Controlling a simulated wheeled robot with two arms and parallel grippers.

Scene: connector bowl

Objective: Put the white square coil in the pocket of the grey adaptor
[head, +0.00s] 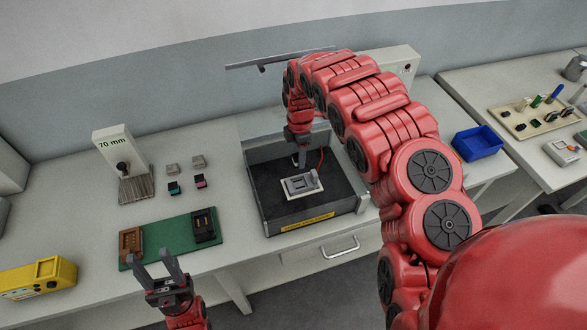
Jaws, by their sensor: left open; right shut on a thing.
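The grey adaptor (301,187) is a pale, flat piece with darker grey raised parts. It lies on the black floor of an open-topped test box. My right gripper (302,163) points down just above the adaptor and is shut on a small piece, seemingly the white square coil. That piece is mostly hidden and too small to make out, and I cannot tell whether it touches the adaptor. My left gripper (160,265) is open and empty, with its fingers up, in front of the green mat near the bench's front edge.
The test box (258,203) has a raised clear lid. The green mat (168,236) bears a brown holder (131,241) and a black holder (205,225). Several small blocks stand beside the 70 mm gauge (115,150). A yellow device (38,278) is left; a blue bin (477,143) is right.

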